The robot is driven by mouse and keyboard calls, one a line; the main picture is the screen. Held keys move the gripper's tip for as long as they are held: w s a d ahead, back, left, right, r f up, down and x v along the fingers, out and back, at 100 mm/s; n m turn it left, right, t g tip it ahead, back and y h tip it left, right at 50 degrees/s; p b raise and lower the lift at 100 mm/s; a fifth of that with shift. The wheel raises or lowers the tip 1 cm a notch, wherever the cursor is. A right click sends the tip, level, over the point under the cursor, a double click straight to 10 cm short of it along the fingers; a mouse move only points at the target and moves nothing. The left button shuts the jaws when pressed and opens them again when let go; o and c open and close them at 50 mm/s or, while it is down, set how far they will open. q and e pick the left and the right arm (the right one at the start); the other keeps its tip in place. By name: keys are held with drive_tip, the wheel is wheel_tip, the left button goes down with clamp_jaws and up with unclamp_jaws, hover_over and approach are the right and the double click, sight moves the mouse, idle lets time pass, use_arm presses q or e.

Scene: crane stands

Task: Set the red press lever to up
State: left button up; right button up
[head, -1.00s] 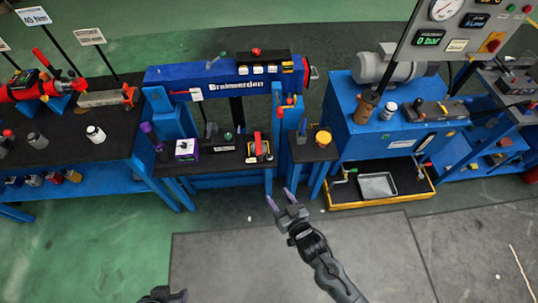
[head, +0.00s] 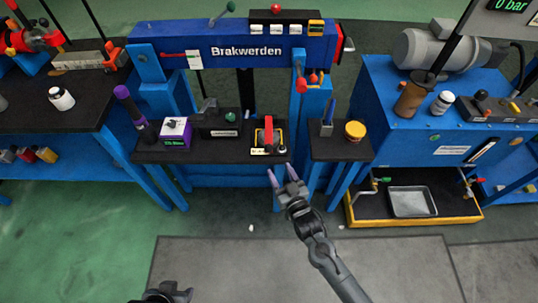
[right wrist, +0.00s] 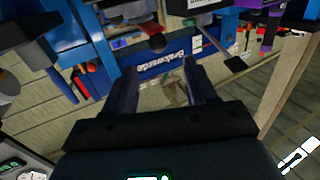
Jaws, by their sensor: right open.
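The blue press (head: 235,55) marked "Brakwerden" stands ahead. A red lever (head: 268,130) with a yellow-and-black base stands at the right end of its black shelf. Another red handle (head: 180,54) is on the beam's left, and red-knobbed handles (head: 302,86) are on the right post. I cannot tell by label which is the press lever. My right gripper (head: 281,170) is open and empty, below and in front of the shelf, apart from the levers. Its fingers (right wrist: 162,85) also show open in the right wrist view. My left gripper (head: 176,292) is partly cut off at the bottom edge.
The shelf also holds a purple-and-white box (head: 175,133). A small side shelf with a yellow knob (head: 355,130) is to the right. A blue bench (head: 415,110) with a yellow-edged tray stands further right. The floor in front is clear.

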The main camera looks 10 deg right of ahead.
sight(270, 151)
drive_tip(key=b+x, duration=0.4)
drive_tip(key=x, duration=0.6)
drive_tip(key=shift+w+d, duration=0.1)
drive_tip(key=shift+d, duration=0.05)
drive_tip(key=shift+w+b, duration=0.35)
drive_tip(key=shift+w, duration=0.2)
clamp_jaws()
